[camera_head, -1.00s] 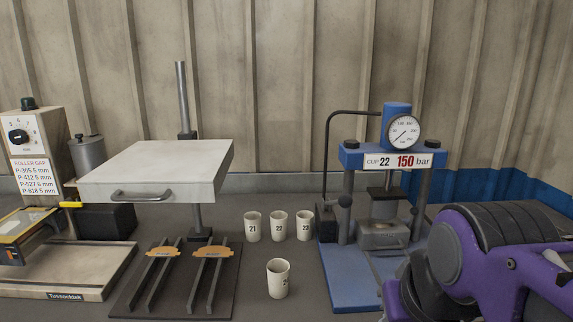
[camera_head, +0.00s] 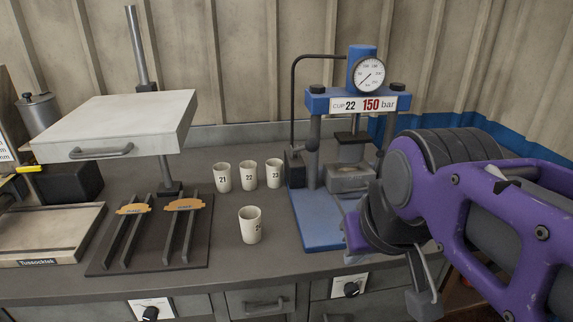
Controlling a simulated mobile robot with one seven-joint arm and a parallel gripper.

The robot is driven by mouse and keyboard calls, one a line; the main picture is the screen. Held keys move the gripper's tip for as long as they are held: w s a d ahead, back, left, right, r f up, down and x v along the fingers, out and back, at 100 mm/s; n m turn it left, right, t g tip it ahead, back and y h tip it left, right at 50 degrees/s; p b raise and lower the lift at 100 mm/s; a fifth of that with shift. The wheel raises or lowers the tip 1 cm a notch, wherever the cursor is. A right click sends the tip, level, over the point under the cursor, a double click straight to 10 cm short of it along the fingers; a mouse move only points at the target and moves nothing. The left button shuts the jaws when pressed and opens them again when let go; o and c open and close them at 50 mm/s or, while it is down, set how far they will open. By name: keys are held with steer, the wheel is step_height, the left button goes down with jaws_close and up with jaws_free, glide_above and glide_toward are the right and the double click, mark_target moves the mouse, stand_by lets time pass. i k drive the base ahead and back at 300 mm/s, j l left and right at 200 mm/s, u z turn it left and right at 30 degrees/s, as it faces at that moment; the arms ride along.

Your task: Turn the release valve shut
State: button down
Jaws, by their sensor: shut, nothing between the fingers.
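The blue press (camera_head: 320,228) stands on the bench right of centre, with a round gauge (camera_head: 369,74) on top and a sign reading "CUP 22 150 bar". A metal block (camera_head: 348,178) sits under its ram. A black pump block (camera_head: 295,168) stands at its left side, joined by a bent black pipe. I cannot make out the release valve for certain. My purple arm covers the press's right side. My gripper (camera_head: 424,300) hangs at lower right, in front of the bench edge, apart from the press; its fingers are shut and empty.
Cups (camera_head: 222,177) marked 21, 22 and 23 stand left of the press; another cup (camera_head: 250,225) stands nearer the front. A dark rack (camera_head: 150,258) with orange-brown pieces lies left. A knob (camera_head: 351,289) is on the bench front. Some bench between cups and press is clear.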

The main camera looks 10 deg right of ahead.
mark_target(351, 290)
steer(key=i+z, duration=0.2)
steer(key=z, duration=0.25)
steer(key=k+l, duration=0.1)
steer(key=l, duration=0.35)
steer(key=k+l, duration=0.1)
steer(key=l, duration=0.3)
steer(key=k+l, duration=0.1)
steer(key=l, duration=0.35)
steer(key=k+l, duration=0.1)
steer(key=l, duration=0.3)
steer(key=k+j+z, duration=0.3)
steer(key=i+l+u, duration=0.35)
